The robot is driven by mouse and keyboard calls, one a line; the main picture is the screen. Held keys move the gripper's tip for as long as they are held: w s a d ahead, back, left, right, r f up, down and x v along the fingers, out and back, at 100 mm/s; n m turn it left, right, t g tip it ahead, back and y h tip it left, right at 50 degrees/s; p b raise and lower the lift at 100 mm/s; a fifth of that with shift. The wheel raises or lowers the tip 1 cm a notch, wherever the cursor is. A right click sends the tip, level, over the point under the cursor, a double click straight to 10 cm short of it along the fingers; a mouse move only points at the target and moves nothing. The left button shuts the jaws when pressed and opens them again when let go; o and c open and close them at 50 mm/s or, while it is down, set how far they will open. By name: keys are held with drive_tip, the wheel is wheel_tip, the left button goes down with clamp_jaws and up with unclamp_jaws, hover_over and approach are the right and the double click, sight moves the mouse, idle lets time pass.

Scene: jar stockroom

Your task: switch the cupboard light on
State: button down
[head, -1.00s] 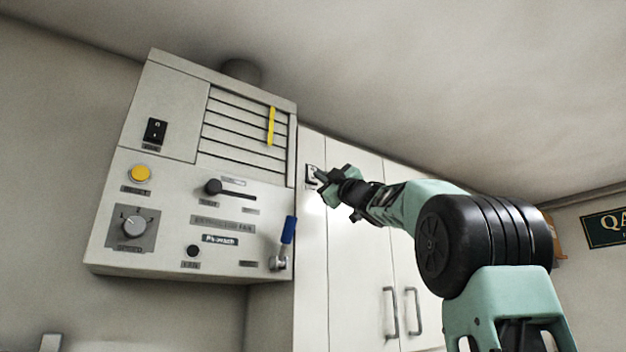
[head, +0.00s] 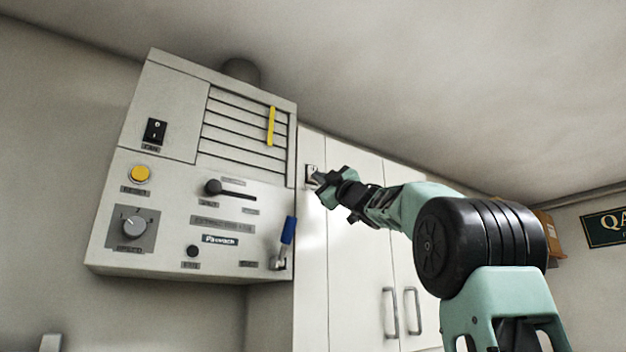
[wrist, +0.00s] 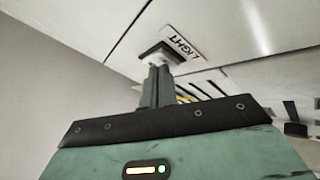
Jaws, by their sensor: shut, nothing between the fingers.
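The light switch (wrist: 165,54) is a small plate with a dark surround on the white cupboard (head: 342,230), beside a label reading LIGHT (wrist: 186,42). In the head view the switch (head: 311,173) sits high on the cupboard's left door panel. My gripper (wrist: 158,72) is shut and empty. Its fingertips are right at the switch and overlap its lower part in the wrist view. In the head view my gripper (head: 318,180) reaches the switch from the right. The fingers partly hide the switch, so I cannot tell its position or whether they touch it.
A wall-mounted control box (head: 190,170) stands left of the cupboard, with a black rocker switch (head: 154,131), a yellow button (head: 140,174), a dial (head: 133,226) and a blue-handled lever (head: 288,231). Cupboard handles (head: 391,312) are lower down. A dark sign (head: 605,229) hangs at the right.

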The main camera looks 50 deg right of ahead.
idle(0.5)
drive_tip(key=shift+s+a, duration=0.2)
drive_tip(key=shift+s, duration=0.4)
drive_tip(key=shift+s+a+r+b, duration=0.15)
drive_tip(key=shift+s+a, duration=0.05)
drive_tip(key=shift+s, duration=0.6)
drive_tip(key=shift+s+a+r+b, duration=0.1)
drive_tip(key=shift+s+a+b, duration=0.1)
drive_tip(key=shift+s, duration=0.65)
drive_tip(key=shift+s+a+r+b, duration=0.15)
drive_tip(key=shift+s, duration=0.65)
